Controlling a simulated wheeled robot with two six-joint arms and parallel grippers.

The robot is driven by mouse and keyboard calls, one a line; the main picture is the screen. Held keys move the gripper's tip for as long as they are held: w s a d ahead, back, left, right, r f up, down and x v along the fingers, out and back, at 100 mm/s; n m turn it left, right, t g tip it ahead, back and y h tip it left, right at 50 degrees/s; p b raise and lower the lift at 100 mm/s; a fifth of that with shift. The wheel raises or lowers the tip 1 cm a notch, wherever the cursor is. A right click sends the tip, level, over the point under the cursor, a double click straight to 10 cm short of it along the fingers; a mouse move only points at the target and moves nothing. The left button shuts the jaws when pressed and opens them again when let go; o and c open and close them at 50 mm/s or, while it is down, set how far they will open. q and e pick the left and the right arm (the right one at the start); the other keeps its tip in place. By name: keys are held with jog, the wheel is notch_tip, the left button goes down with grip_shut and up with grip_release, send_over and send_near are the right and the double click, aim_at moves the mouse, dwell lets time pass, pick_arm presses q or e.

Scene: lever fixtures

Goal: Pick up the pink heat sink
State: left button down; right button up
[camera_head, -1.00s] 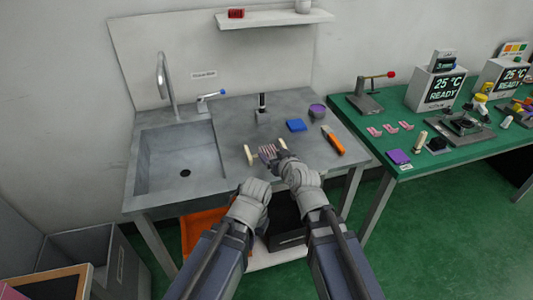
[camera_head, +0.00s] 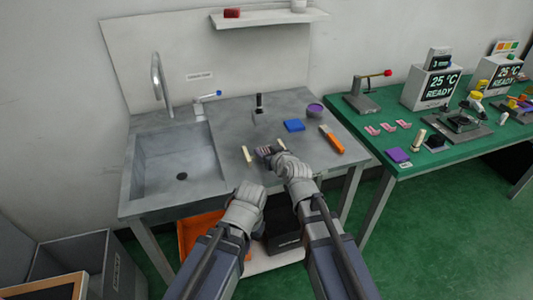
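The pink heat sink (camera_head: 264,151), small and finned, lies on the grey sink counter, mostly hidden by my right gripper. My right gripper (camera_head: 272,155) is at it, with its dark fingers over or against it. Whether they close on it cannot be told. My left gripper (camera_head: 248,192) is lower left, in front of the counter's front edge and apart from the heat sink. Its fingers are hard to make out.
Cream sticks (camera_head: 247,154) lie beside my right gripper. The sink basin (camera_head: 178,158) is at left. Small pink pieces (camera_head: 388,127) lie on the green table (camera_head: 420,163).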

aim_at(267, 150)
jog(key=c, duration=0.6)
jog(key=shift+r, duration=0.1)
notch_tip(267, 150, up, 10)
jog(key=p, duration=1)
